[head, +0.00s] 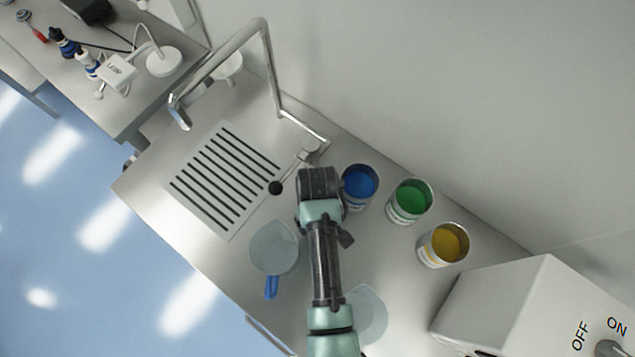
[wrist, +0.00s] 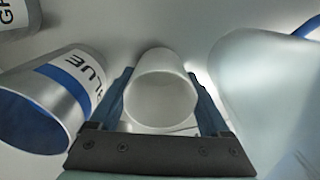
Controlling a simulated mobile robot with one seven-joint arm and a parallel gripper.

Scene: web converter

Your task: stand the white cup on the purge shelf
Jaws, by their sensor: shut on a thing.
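The white cup (wrist: 160,62) is between the two fingers of my gripper (wrist: 165,105) in the wrist view, its round mouth facing the camera. My gripper is shut on it. In the head view my gripper (head: 318,183) is over the steel counter, just left of the blue can, and hides the cup. I cannot tell whether the cup touches the counter. No part is labelled as the purge shelf. A slatted panel (head: 190,202) lies left of my gripper, and a small white round piece (head: 229,66) shows behind the tap; I cannot tell which is the shelf.
The blue can (head: 360,183) is close beside my gripper; green (head: 410,203) and yellow (head: 443,245) cans stand farther right. A translucent jug (head: 274,246) with a blue handle is at left, another translucent vessel (head: 367,315) at right. A bent metal tube (head: 270,65) arches above the panel.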

